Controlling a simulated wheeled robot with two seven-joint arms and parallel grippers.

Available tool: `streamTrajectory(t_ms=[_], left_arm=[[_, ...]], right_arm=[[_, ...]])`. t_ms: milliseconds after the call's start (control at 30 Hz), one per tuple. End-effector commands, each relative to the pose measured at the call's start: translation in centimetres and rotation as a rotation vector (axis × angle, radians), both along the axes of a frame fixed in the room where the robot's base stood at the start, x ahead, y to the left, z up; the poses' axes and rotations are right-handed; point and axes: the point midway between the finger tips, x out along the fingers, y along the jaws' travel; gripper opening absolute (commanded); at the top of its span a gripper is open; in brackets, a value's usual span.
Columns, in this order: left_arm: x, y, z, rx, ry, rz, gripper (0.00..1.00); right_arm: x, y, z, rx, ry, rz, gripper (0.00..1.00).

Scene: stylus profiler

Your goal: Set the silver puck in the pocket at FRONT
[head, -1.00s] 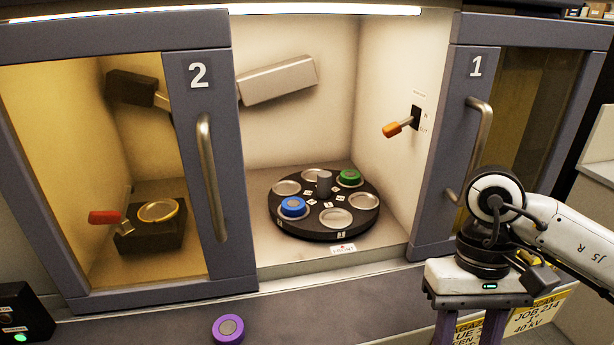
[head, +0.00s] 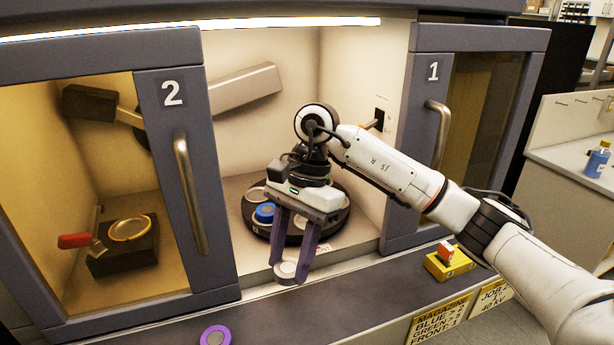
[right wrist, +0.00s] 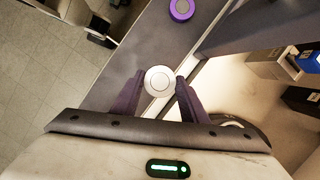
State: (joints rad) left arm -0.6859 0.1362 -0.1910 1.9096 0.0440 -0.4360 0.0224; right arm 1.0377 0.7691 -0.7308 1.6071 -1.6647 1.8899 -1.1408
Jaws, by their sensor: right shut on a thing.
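The silver puck (head: 289,271) is held between the purple fingers of my right gripper (head: 288,268), which is shut on it; it also shows between the fingertips in the right wrist view (right wrist: 159,81). The gripper hangs just in front of the open chamber, above its front edge. Behind it, the dark round carousel (head: 340,219) stands in the chamber, with a blue puck (head: 264,212) in one pocket. My gripper and arm hide much of the carousel, and the FRONT label is mostly covered. My left gripper is not in view.
A purple puck (head: 215,337) lies on the ledge at the lower left. Door 2 (head: 180,170) and door 1 (head: 425,140) flank the opening. A yellow box with a small orange one (head: 446,257) sits on the ledge at right. A red-handled lever (head: 75,240) is behind glass at left.

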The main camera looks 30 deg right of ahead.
Motion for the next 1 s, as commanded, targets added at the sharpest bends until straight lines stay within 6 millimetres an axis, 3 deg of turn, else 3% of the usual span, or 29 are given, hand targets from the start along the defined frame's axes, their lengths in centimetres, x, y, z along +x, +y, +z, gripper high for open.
streamTrajectory(t_ms=[300,533,733,1000], left_arm=[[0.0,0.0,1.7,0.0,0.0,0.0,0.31],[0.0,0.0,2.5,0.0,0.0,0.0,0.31],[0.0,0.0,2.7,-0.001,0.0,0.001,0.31],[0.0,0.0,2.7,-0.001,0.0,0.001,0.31]], right_arm=[[5.9,-5.0,4.2,0.003,-0.002,-1.012,0.0],[8.5,-8.9,6.3,0.002,0.0,-1.624,0.0],[9.3,-10.9,7.0,0.001,0.003,-1.902,0.0],[9.4,-11.3,7.1,0.0,0.003,-1.95,0.0]])
